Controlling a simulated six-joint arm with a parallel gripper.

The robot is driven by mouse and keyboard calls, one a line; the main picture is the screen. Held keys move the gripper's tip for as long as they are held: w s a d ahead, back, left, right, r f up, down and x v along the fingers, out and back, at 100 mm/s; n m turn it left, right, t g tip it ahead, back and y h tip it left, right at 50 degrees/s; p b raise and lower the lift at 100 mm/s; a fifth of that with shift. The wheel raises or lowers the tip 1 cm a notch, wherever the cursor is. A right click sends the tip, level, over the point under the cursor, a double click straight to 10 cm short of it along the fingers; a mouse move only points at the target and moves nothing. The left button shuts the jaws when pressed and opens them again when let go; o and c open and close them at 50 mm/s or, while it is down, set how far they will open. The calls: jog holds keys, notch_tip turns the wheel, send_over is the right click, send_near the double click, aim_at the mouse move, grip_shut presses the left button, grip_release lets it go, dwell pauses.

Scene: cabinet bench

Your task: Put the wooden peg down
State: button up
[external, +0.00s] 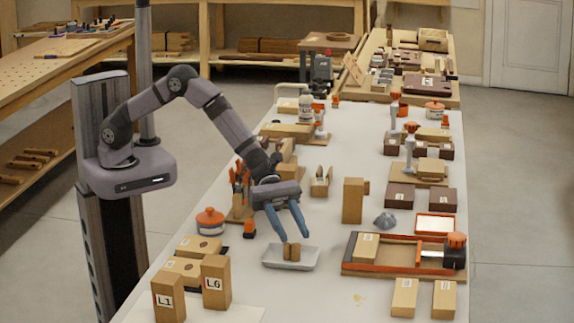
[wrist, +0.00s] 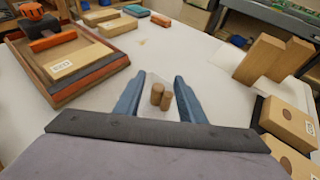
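Two short wooden pegs (external: 291,252) stand upright, close together, in a small white tray (external: 268,262) on the bench. In the wrist view the pegs (wrist: 157,94) show between my fingers, one slightly taller than the other, with the pale tray (wrist: 152,78) around them. My gripper (external: 294,238) points down over the tray, its blue fingers spread to either side of the pegs. In the wrist view, gaps show between the pegs and both fingers of my gripper (wrist: 158,84). Nothing is held. I cannot tell exactly how high the fingertips are above the tray.
Wooden blocks marked L1 (external: 168,298) and L6 (external: 216,283) stand at the front left. An orange-lidded jar (external: 210,222) is left of the tray. A tall wooden block (external: 353,200) and a framed wooden tray (external: 385,272) are to the right.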

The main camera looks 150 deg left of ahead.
jog(key=shift+r, duration=0.55)
jog(key=b+v, duration=0.1)
jog(key=v, duration=1)
jog(key=shift+s, duration=0.45)
jog(key=shift+a+f, duration=0.1)
